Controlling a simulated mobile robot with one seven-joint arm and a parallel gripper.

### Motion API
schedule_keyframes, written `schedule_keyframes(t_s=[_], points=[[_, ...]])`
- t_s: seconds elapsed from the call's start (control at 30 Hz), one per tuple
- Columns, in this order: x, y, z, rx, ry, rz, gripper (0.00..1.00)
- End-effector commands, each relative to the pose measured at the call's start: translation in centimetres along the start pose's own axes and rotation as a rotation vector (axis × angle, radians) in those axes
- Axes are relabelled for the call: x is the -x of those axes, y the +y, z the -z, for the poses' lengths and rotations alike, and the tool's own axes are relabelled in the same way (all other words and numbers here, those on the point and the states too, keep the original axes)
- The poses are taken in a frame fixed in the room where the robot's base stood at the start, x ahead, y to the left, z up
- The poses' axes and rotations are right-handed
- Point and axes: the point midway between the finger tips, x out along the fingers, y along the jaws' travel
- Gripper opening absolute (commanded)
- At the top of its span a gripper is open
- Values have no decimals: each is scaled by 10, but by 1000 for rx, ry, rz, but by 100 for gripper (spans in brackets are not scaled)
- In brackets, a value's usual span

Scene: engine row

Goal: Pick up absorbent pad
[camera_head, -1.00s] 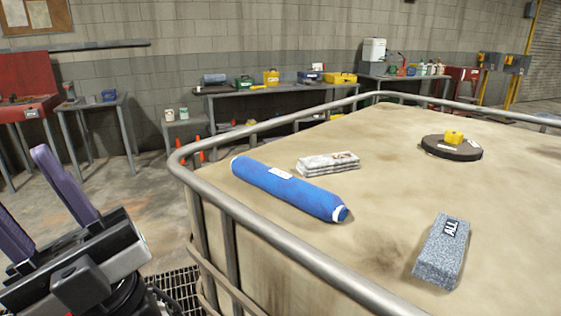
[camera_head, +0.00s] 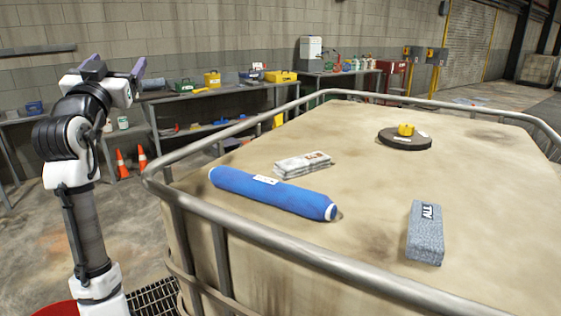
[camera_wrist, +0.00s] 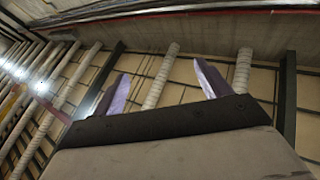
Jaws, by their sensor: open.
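A grey speckled pad (camera_head: 425,232) with a dark label reading "ALL" lies flat on the tan tank top at the right; it looks like the absorbent pad. A folded white stack (camera_head: 302,165) with a printed label and a blue roll (camera_head: 272,192) with white ends lie to its left. My gripper (camera_head: 115,68) is raised at the far left, beyond the railing, well away from the pad. Its purple fingers are apart and empty. The wrist view shows the open fingers (camera_wrist: 161,74) against beams and pipes, with no pad in sight.
A grey metal railing (camera_head: 300,258) runs around the tank top, between my arm and the pad. A dark round lid (camera_head: 404,140) with a yellow cap sits at the back. Orange cones (camera_head: 122,163) and benches with toolboxes stand along the wall. The tank top around the pad is clear.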

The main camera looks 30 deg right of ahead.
Motion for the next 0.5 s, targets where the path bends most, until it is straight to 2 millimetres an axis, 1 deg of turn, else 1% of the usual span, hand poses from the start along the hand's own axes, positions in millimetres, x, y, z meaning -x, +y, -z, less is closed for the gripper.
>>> schedule_keyframes(t_s=[0.03,0.07,0.1,0.17,0.2,0.23,0.3,0.33,0.4,0.5], points=[[-38,57,-11,-4,-118,-143,76],[-54,89,-22,-12,-194,-228,76],[-69,132,-36,-29,-298,-337,76],[-80,190,-54,-66,-451,-492,76],[-82,225,-66,-96,-552,-590,76],[-80,248,-73,-121,-627,-659,76],[-69,290,-85,-180,-793,-805,76],[-63,304,-88,-206,-860,-858,76],[-47,326,-91,-256,-999,-967,76],[-26,341,-86,-308,-1152,-1077,76]])
